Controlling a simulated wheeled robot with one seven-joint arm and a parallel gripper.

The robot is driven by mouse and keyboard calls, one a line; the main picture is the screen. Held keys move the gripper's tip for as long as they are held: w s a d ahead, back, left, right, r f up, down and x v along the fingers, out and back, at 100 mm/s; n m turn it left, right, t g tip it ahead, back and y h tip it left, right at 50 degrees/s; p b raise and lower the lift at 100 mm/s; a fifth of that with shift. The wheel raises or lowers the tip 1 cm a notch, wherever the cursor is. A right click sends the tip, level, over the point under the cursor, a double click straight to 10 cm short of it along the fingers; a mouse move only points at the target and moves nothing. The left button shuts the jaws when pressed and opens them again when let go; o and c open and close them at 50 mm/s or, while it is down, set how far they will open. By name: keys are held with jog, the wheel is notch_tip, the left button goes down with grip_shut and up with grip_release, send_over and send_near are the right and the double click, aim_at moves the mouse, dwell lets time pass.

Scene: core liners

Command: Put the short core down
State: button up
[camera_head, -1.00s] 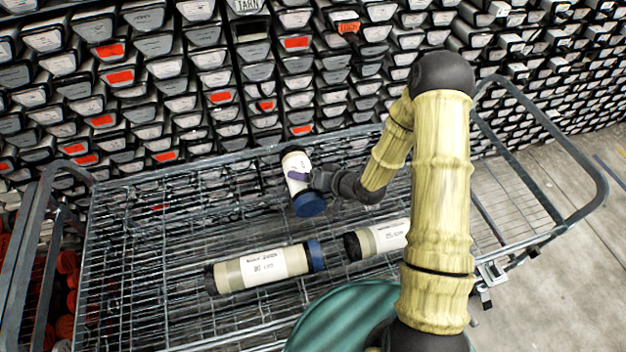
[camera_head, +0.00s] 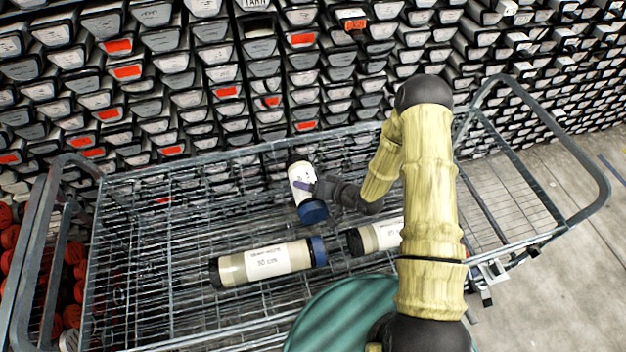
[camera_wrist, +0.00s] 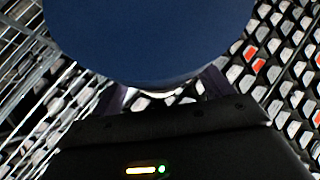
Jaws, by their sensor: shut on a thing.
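The short core (camera_head: 302,180) is a pale cylinder with a white label, a dark cap at its upper end and a blue cap at its lower end. My gripper (camera_head: 308,188) is shut on its middle from the right. The core is tilted, blue end toward me, over the back part of the wire cart (camera_head: 150,255). I cannot tell whether it touches the mesh. In the wrist view, the blue cap (camera_wrist: 150,40) fills the top, and my gripper (camera_wrist: 162,98) is partly hidden behind it.
A longer labelled core (camera_head: 268,262) lies on the cart in front, blue cap to the right. Another core (camera_head: 375,237) lies right of it, partly behind my arm. Racks of core trays (camera_head: 200,80) stand behind the cart. Bare mesh lies at the left.

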jog(key=shift+w+f, duration=0.1)
jog(key=shift+f, duration=0.6)
jog(key=o, duration=2)
jog(key=shift+d, duration=0.1)
jog(key=b+v, duration=0.2)
jog(key=v, duration=1)
